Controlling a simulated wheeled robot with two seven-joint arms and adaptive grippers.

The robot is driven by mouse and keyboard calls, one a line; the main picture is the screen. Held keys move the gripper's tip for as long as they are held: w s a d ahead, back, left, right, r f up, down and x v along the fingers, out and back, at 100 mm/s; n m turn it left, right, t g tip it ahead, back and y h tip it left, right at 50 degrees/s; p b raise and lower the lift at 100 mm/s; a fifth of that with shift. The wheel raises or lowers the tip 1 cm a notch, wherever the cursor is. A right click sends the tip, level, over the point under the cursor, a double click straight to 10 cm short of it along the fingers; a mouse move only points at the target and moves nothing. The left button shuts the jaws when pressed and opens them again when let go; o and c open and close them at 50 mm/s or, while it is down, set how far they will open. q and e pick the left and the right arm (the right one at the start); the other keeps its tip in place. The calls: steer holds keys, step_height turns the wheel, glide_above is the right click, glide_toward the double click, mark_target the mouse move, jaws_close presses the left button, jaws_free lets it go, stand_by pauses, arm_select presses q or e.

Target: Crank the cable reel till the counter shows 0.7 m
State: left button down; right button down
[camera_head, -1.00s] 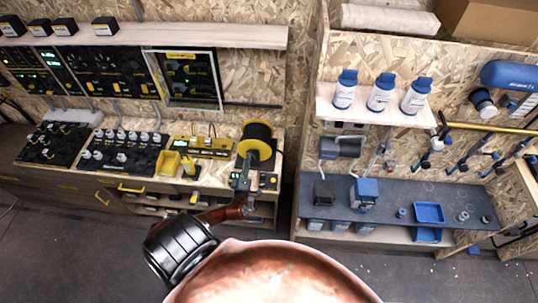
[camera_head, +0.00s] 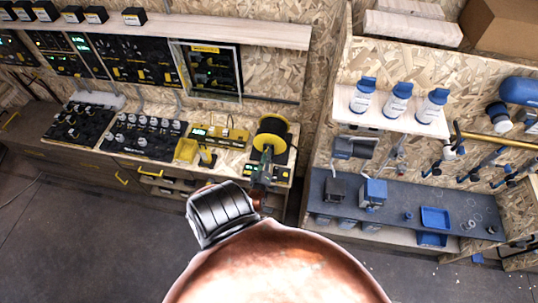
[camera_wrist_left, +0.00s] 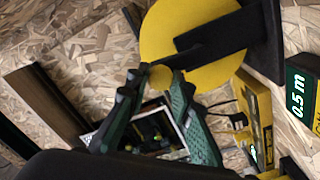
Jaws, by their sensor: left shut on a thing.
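The cable reel (camera_head: 273,131) has a yellow disc and a black drum and stands at the right end of the wooden bench. In the left wrist view the yellow disc (camera_wrist_left: 162,22) carries a black crank arm (camera_wrist_left: 215,38) ending in a small yellowish knob (camera_wrist_left: 160,77). My left gripper (camera_head: 263,160) is at the reel's front. In the wrist view its green-and-black fingers (camera_wrist_left: 158,84) are closed around the crank knob, which they partly hide. The counter (camera_wrist_left: 298,95) beside the reel reads 0.5 m. My right gripper is not in view.
Left of the reel on the bench are a yellow device (camera_head: 220,134), a yellow bin (camera_head: 186,149) and black panels with knobs (camera_head: 147,136). A dark shelf (camera_head: 400,204) with blue items stands to the right. Open floor (camera_head: 90,235) lies in front.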

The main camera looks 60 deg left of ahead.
arm_select(q)
steer(key=c, duration=1.7)
jaws_free()
steer(key=v, duration=1.2)
steer(key=shift+c, duration=0.2)
